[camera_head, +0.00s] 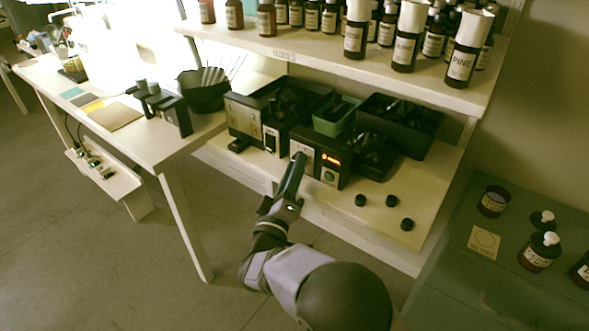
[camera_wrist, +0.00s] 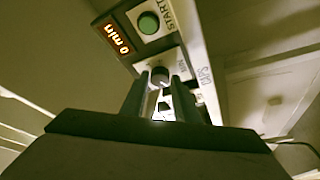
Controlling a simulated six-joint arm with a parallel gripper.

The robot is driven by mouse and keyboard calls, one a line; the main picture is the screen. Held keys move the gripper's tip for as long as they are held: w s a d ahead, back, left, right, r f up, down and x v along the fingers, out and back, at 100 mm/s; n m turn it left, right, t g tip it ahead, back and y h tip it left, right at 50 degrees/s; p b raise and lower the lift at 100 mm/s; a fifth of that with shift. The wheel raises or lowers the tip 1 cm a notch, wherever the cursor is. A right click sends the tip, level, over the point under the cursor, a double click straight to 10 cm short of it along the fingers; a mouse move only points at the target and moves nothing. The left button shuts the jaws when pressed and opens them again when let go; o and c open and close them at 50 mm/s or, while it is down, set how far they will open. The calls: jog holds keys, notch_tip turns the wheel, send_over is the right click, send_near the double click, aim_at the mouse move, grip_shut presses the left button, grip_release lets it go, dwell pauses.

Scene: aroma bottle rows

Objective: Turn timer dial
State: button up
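The timer box (camera_head: 327,160) stands on the lower shelf, with a lit orange display (camera_wrist: 121,36) reading 0 min and a green START button (camera_wrist: 148,23). The small dark timer dial (camera_wrist: 160,76) sits on the box's pale panel, below the button in the wrist view. My gripper (camera_wrist: 161,84) points at this panel, with one finger on each side of the dial. The fingers stand apart; whether they touch the dial I cannot tell. In the head view my gripper (camera_head: 299,160) is at the front of the box and hides the dial.
A second box with a switch (camera_head: 270,142) stands just left of the timer. Black bins (camera_head: 410,117) and a green bin (camera_head: 334,117) sit behind. The upper shelf (camera_head: 400,75) with bottles overhangs.

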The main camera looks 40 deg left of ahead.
jog(key=c, duration=0.5)
